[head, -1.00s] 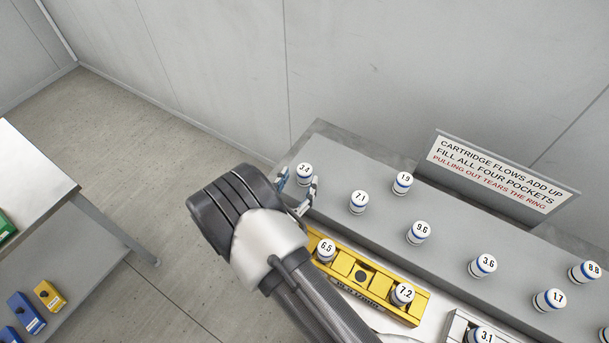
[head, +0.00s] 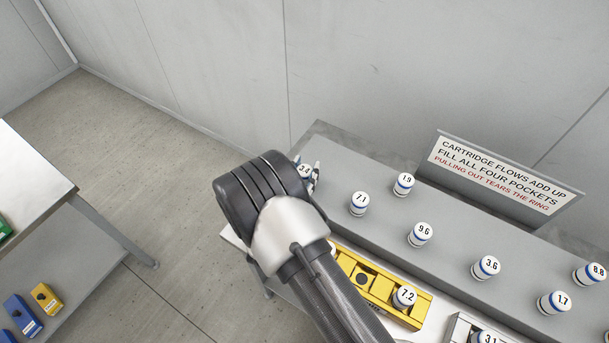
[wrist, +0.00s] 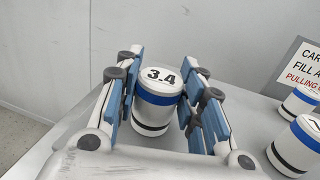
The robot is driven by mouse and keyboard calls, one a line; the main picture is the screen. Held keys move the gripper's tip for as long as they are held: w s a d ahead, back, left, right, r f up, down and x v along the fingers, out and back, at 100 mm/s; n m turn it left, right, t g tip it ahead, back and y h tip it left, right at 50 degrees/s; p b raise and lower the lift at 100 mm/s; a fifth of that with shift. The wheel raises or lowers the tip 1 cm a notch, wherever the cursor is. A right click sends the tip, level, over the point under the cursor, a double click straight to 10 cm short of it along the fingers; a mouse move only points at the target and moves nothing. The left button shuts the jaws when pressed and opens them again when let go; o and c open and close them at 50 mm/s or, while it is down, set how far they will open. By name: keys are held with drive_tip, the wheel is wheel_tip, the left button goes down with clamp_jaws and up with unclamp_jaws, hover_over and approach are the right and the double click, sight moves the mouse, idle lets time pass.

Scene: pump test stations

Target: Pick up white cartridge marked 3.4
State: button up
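The white cartridge marked 3.4 (wrist: 158,103) stands upright on the grey shelf, with a blue band and a dark lower band. In the wrist view it is between the blue-padded fingers of my gripper (wrist: 166,82). The fingers are apart, one on each side, with little space beside the cartridge; firm contact is not visible. In the head view only the top of the cartridge (head: 304,169) shows past my wrist, and my gripper (head: 308,171) is mostly hidden.
Cartridges 7.1 (head: 359,203) and 1.9 (head: 404,184) stand to the right, with several others farther along the shelf (head: 450,270). A yellow tray (head: 380,288) holding 7.2 lies in front. A sign (head: 497,172) stands at the back. A wall is behind.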

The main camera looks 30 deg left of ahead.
drive_tip(key=c, duration=0.6)
drive_tip(key=shift+r, duration=0.1)
